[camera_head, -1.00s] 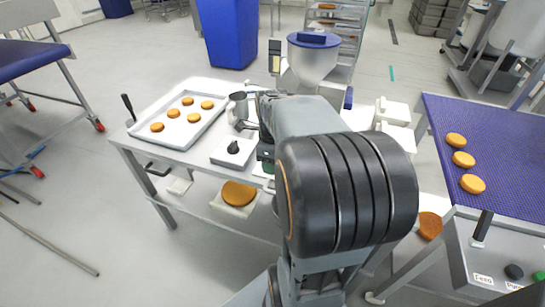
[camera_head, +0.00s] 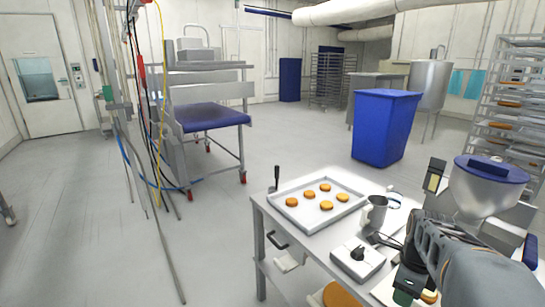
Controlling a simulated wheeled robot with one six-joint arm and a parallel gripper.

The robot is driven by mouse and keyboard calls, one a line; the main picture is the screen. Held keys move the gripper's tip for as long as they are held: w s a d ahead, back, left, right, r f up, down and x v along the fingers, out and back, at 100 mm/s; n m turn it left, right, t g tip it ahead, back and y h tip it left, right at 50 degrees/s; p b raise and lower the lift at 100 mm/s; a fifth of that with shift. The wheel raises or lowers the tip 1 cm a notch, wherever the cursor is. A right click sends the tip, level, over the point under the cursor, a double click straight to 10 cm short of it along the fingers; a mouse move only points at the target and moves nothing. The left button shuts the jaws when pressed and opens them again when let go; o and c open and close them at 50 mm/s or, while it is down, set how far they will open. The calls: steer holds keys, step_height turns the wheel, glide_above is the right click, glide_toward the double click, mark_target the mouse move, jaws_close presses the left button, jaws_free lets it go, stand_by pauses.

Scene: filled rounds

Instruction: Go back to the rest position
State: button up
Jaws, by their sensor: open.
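My grey arm comes in at the lower right of the head view and reaches over the steel table (camera_head: 312,243). My gripper (camera_head: 405,287) is at its end, low by the table's right part, partly cut off and hidden by the arm. It is open, and I see nothing held in it. The metal jug (camera_head: 375,211) stands on the table to the left of the arm. A white box with a black knob (camera_head: 357,259) sits in front of the jug.
A tray (camera_head: 291,211) with several round orange-brown cakes lies on the table's left part. A depositor hopper (camera_head: 484,188) stands close behind my arm. A blue bin (camera_head: 384,128) and a rack (camera_head: 515,100) stand beyond.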

steer(key=s+a+r+n+t+p, duration=0.1)
steer(key=s+a+r+n+p, duration=0.1)
steer(key=a+n, duration=0.6)
steer(key=s+a+r+n+t+p, duration=0.1)
steer(key=a+r+n+p, duration=0.3)
steer(key=n, duration=1.5)
steer(key=a+t, duration=0.1)
steer(key=a, duration=0.3)
steer(key=shift+s+p, duration=0.3)
steer(key=shift+s, duration=0.05)
steer(key=shift+a, duration=0.15)
